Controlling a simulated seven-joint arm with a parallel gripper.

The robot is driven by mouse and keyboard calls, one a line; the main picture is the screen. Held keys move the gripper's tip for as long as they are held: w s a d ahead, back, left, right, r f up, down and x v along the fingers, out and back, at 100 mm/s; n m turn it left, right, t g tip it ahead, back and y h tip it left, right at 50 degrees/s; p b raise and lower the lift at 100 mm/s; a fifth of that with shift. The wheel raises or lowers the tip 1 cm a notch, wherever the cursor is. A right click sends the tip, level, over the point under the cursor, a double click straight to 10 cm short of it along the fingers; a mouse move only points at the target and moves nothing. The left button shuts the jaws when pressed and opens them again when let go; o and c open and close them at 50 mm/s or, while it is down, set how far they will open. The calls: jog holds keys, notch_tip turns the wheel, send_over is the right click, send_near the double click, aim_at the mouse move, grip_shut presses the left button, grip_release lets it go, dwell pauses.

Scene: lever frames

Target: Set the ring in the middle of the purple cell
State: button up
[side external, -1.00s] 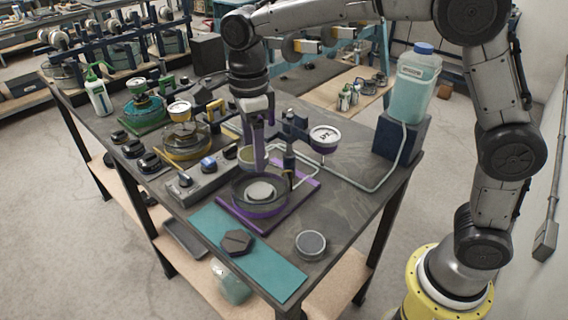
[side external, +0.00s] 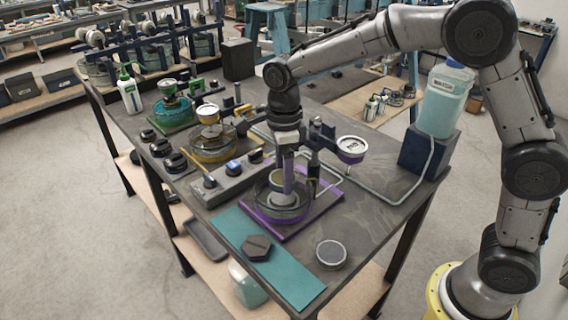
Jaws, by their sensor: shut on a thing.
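The purple cell is a round clear dish with a purple rim (side external: 262,212) on a purple base plate (side external: 325,203). A pale disc (side external: 281,203) lies inside it, partly hidden by my fingers. My gripper (side external: 286,190) points straight down over the cell, its fingertips at about the height of the dish's rim. It is shut on the ring (side external: 275,178), a short band with a cream inside, which shows to the left of the fingers. The ring is over the cell; whether it touches anything below is hard to tell.
A dark upright post (side external: 313,172) and a purple-banded dial gauge (side external: 351,148) stand close on the right. A control box (side external: 222,182) is on the left. A teal mat (side external: 285,278) with a dark hexagonal block (side external: 256,247) and a round grey-topped dish (side external: 331,253) lie in front.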

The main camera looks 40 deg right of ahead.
jog(key=shift+f, duration=1.6)
jog(key=shift+f, duration=0.2)
jog(key=o, duration=1.5)
jog(key=shift+o, duration=0.2)
notch_tip(320, 180, up, 14)
jog(key=shift+d+f, duration=0.1)
